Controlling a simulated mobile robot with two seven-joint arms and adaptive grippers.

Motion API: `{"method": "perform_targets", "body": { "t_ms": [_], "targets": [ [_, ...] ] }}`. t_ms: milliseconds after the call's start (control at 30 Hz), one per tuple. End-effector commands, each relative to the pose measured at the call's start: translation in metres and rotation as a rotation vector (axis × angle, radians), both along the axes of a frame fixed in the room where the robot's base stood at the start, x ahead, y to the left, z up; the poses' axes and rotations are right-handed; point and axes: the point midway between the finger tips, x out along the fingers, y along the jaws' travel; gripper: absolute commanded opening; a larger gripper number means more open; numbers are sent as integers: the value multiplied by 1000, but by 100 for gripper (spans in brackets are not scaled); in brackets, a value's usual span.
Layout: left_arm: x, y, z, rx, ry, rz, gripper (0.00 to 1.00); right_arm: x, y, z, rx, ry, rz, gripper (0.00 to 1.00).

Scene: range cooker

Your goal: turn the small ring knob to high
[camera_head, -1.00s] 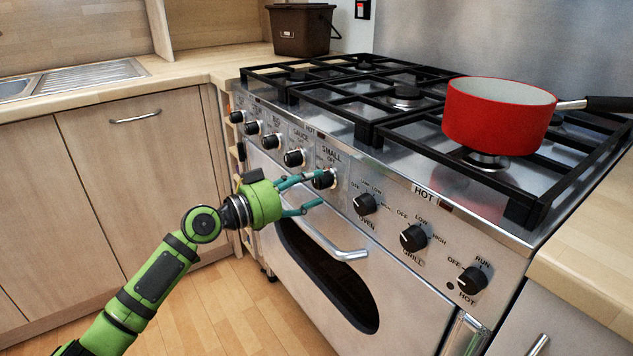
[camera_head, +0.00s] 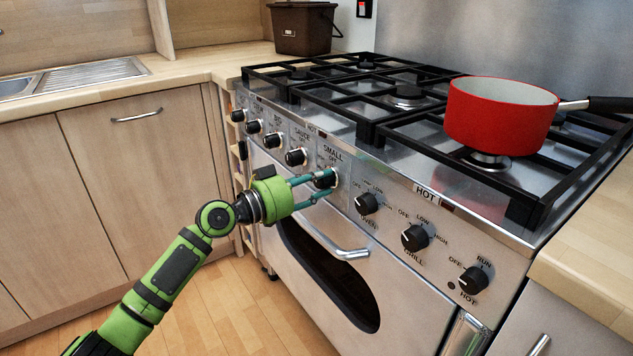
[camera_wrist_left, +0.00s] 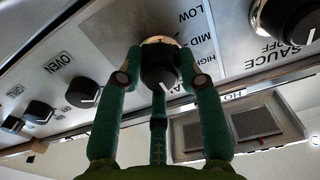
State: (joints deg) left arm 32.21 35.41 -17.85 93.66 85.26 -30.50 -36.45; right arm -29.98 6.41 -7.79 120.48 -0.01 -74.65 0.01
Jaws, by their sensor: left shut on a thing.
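The small ring knob (camera_head: 324,179) is a black knob under the "SMALL" label on the cooker's front panel. My left gripper (camera_head: 322,184) is at the panel with its teal fingers around this knob, shut on it. In the left wrist view the knob (camera_wrist_left: 159,72) sits between the fingertips of the gripper (camera_wrist_left: 158,82). Its white pointer line shows at its lower edge, near the "HIGH" print. In the head view the fingers partly cover the knob and its markings. My right gripper is in neither view.
The oven knob (camera_head: 367,203) is close to the right of the gripper, and the sauce knob (camera_head: 296,156) is to its left. The oven door handle (camera_head: 330,240) runs just below. A red pan (camera_head: 497,122) stands on the hob at the right.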

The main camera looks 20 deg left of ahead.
Motion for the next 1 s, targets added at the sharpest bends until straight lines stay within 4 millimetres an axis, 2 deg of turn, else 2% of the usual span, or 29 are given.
{"method": "perform_targets", "body": {
  "t_ms": [333, 567, 1000],
  "targets": [
    [1, 1, 3, -158, 116, 3, 4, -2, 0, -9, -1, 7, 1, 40],
    [1, 1, 4, -329, 250, 3, 4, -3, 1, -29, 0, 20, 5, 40],
    [1, 2, 5, -635, 486, 3, 4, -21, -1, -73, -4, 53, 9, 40]
  ]
}}
